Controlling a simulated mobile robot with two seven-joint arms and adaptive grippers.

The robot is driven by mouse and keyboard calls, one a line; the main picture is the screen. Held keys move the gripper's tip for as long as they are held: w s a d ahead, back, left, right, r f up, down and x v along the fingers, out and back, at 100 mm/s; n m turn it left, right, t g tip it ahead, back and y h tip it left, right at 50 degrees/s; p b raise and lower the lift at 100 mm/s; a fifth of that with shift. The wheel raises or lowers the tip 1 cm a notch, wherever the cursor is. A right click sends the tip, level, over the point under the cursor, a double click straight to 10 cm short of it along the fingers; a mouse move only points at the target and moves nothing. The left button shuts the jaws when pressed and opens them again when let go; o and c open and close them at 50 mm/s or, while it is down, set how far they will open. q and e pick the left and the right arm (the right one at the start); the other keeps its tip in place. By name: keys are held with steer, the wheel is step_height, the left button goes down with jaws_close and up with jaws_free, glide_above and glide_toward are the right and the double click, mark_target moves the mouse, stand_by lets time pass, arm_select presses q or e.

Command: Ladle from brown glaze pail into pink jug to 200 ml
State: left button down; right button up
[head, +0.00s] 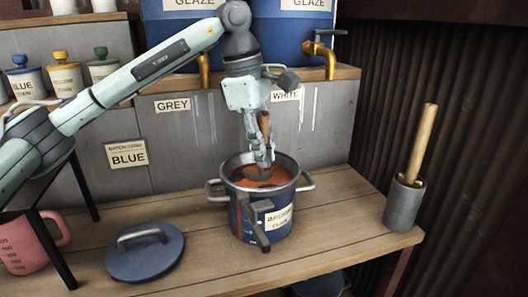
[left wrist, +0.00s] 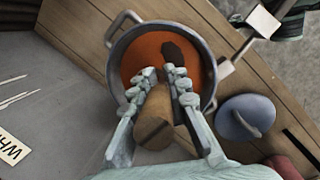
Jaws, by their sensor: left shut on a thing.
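The brown glaze pail (head: 275,220) stands on the wooden bench, a blue pot with grey rim and side handles, its lid off, holding orange-brown glaze (left wrist: 143,57). My left gripper (head: 262,160) is shut on the wooden handle of the ladle (head: 265,124), over the pail's mouth. In the left wrist view, the fingers (left wrist: 160,78) flank the thick handle (left wrist: 154,122). A dark end of the ladle (left wrist: 180,54) shows against the glaze; how deep it sits and what it holds I cannot tell. The pink jug (head: 28,250) stands at far left, partly behind my arm; its fill is hidden.
A blue lid (head: 145,258) with a grey handle lies left of the pail. A grey holder (head: 404,204) with a wooden stick stands at right. Brass taps (head: 330,62) and small jars (head: 66,78) are on the shelf behind. The bench between pail and holder is clear.

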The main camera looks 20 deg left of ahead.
mark_target(263, 108)
arm_select(q)
steer(key=shift+w+d+p+v, duration=0.15)
steer(key=shift+p+v, duration=0.35)
steer(key=shift+v, duration=0.35)
steer(key=shift+d+p+v, duration=0.15)
steer(key=shift+p+v, duration=0.4)
steer(key=shift+v, duration=0.25)
steer(key=shift+w+d+p+v, duration=0.15)
steer(key=shift+p+v, duration=0.35)
steer(key=shift+v, duration=0.35)
steer(key=shift+d+p+v, duration=0.2)
steer(key=shift+p+v, duration=0.4)
steer(key=shift+v, duration=0.65)
steer(key=shift+w+r, duration=0.1)
steer(key=shift+r, duration=1.25)
